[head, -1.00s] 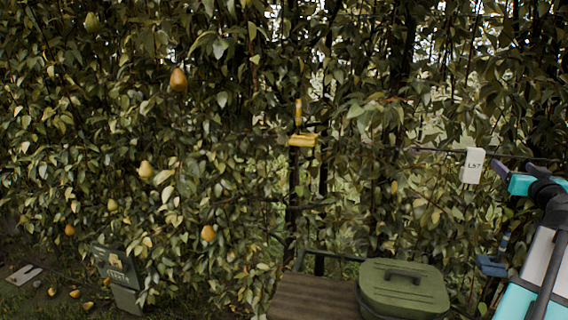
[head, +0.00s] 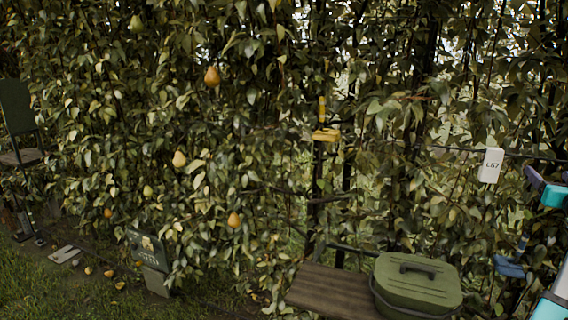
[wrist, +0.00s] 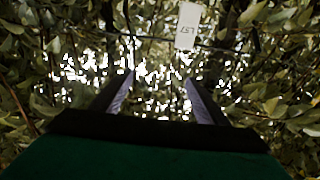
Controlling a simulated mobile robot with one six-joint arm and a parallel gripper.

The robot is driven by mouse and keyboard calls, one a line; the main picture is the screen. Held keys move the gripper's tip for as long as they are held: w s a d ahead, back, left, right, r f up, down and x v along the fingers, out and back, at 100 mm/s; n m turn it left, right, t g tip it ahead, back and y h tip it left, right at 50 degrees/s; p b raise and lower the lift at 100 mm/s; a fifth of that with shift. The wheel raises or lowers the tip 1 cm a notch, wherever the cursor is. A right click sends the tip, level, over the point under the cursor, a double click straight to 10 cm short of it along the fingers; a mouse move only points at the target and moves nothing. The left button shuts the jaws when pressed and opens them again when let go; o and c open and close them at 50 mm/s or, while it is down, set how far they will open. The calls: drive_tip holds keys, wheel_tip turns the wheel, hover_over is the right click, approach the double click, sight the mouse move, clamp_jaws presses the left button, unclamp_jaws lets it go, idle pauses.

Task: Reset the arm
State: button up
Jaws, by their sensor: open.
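My gripper (wrist: 160,92) shows in the wrist view with its two fingers apart and nothing between them. Leaves and bright gaps in the hedge lie beyond the fingers. In the head view part of my gripper (head: 541,183) shows at the right edge, with a purple finger and a turquoise body. It is to the right of a white tag (head: 490,165) that reads L57 and hangs on a wire. The tag also shows upside down in the wrist view (wrist: 188,26), beyond the right finger.
Pears (head: 212,77) hang in the leafy hedge on the left. A yellow tool (head: 326,134) and a blue clip (head: 509,268) are at the hedge. A sign (head: 147,248) stands lower left.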

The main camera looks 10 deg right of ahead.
drive_tip(key=w+a+f+m+g+h, duration=0.1)
drive_tip(key=w+a+f+m, duration=0.1)
drive_tip(key=w+a+f, duration=0.65)
drive_tip(key=w+a+f+m+g+h, duration=0.15)
drive_tip(key=w+a+f, duration=0.35)
drive_tip(key=w+f, duration=0.5)
drive_tip(key=w+a+f+n+g+y, duration=0.2)
drive_tip(key=a+f+g+y, duration=0.1)
drive_tip(key=a+f, duration=1.1)
drive_tip(key=w+a+f+n+g+y, duration=0.2)
drive_tip(key=a+f+g+y, duration=0.15)
drive_tip(key=a+f, duration=1)
drive_tip(key=s+a+f+n+g+y, duration=0.2)
drive_tip(key=s+a+f, duration=0.35)
drive_tip(key=a, duration=0.45)
drive_tip(key=s+a+f+n+g+y, duration=0.2)
drive_tip(key=s+a+f+n+y, duration=0.15)
drive_tip(key=a+f, duration=0.45)
drive_tip(key=s+a+f+n+g+y, duration=0.15)
drive_tip(key=s+a+f, duration=0.35)
drive_tip(key=a, duration=0.7)
drive_tip(key=s+f+g+b, duration=0.6)
drive_tip(key=s+f+b, duration=0.4)
drive_tip(key=s+f, duration=1.6)
drive_tip(key=shift+s+d+f+b, duration=0.15)
drive_tip(key=shift+d+f+b, duration=0.15)
drive_tip(key=shift+f, duration=0.35)
